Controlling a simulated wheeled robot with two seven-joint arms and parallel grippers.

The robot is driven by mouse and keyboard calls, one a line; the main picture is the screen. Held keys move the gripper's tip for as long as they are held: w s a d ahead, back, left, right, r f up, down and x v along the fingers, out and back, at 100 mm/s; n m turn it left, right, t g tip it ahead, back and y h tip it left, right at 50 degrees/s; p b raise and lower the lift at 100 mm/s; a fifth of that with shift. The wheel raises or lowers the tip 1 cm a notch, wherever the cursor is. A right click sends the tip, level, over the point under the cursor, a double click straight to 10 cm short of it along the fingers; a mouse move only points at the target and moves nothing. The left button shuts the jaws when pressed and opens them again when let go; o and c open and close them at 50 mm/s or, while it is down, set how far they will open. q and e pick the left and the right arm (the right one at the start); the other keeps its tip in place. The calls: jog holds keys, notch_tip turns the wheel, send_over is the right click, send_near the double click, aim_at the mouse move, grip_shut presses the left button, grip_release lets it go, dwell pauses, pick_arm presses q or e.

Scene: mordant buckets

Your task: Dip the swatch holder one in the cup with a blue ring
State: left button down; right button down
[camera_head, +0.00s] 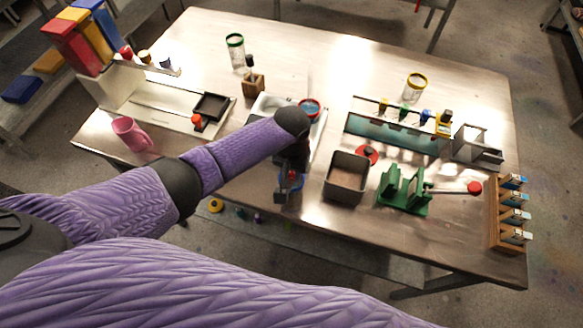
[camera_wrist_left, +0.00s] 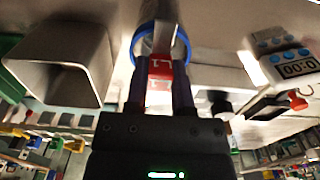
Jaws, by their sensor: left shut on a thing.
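My left gripper (camera_head: 289,172) is over the front middle of the table, at the cup with a blue ring (camera_head: 291,184), which it partly hides in the head view. In the left wrist view, the gripper (camera_wrist_left: 160,88) is shut on a red swatch holder (camera_wrist_left: 160,70) marked with white characters. The holder lines up with the mouth of the blue-ringed cup (camera_wrist_left: 184,42), and a pale strip shows within the ring. How deep the holder's lower end sits is not clear. My right gripper is not in view.
A square metal bin (camera_head: 347,172) stands just right of the cup, with a green stand (camera_head: 404,190) beyond. Cups with red (camera_head: 310,106), green (camera_head: 236,50) and yellow (camera_head: 414,86) rings stand farther back. A wooden rack (camera_head: 494,220) is at far right.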

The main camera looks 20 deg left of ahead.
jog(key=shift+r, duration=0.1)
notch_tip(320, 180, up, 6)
jog(key=p, duration=0.5)
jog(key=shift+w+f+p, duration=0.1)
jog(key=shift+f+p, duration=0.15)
jog(key=shift+p, duration=0.1)
dwell(5.8)
